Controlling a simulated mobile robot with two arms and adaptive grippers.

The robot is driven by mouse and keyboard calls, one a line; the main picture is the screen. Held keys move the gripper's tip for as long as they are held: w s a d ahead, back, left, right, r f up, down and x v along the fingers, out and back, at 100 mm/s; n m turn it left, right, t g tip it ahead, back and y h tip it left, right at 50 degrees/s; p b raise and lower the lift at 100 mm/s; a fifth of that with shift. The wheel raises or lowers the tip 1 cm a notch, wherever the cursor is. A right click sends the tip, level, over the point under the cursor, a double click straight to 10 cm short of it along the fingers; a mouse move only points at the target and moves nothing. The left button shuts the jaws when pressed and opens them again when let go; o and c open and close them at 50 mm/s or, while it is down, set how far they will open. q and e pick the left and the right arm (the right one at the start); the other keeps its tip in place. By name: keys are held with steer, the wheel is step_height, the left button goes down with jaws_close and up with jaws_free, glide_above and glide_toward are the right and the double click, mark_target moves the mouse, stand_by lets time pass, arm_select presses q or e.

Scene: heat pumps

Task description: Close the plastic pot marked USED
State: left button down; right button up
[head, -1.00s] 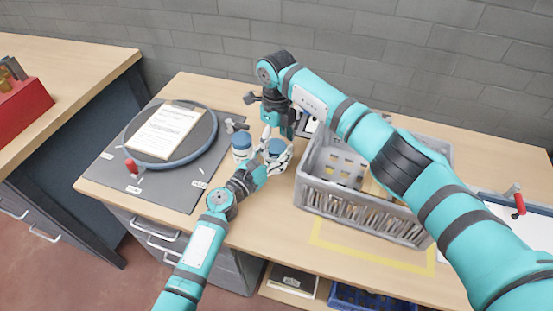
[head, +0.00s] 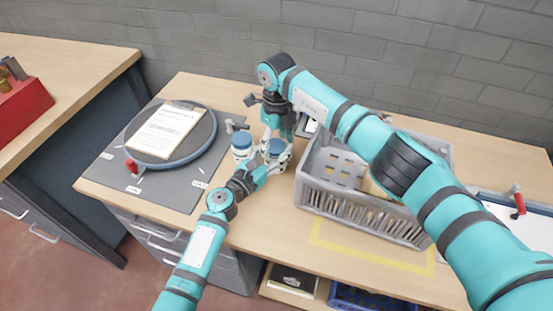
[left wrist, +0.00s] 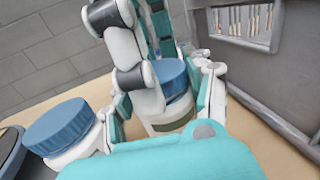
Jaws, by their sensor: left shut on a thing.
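Two white plastic pots with blue lids stand side by side on the bench. One pot (head: 275,151) is between the fingers of my left gripper (head: 277,156), which is shut on its body; it is in the middle of the left wrist view (left wrist: 165,118). Its blue lid (left wrist: 171,77) sits at its top; I cannot tell whether it is tight. My right gripper (head: 270,136) comes down from above, its fingers at this lid; the grip is partly hidden. The other pot (head: 242,148) stands free to the left, lid on top. The word USED is not readable on either.
A grey crate (head: 322,191) stands close right of the pots. A dark mat (head: 150,191) with a round plate and a clipboard (head: 167,131) lies to the left. A small dark tool (head: 236,125) lies behind the left pot. The bench front near the yellow outline is clear.

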steer(key=shift+o, duration=0.3)
steer(key=shift+r, duration=0.1)
steer(key=shift+r, duration=2.15)
steer(key=shift+c, duration=0.3)
step_height(320, 180, up, 4)
steer(key=shift+s+f, duration=0.1)
steer(key=shift+f, duration=0.1)
steer(key=shift+f, duration=0.1)
steer(key=shift+a+f, duration=0.1)
steer(key=shift+f, duration=3.85)
steer(key=shift+c, duration=0.3)
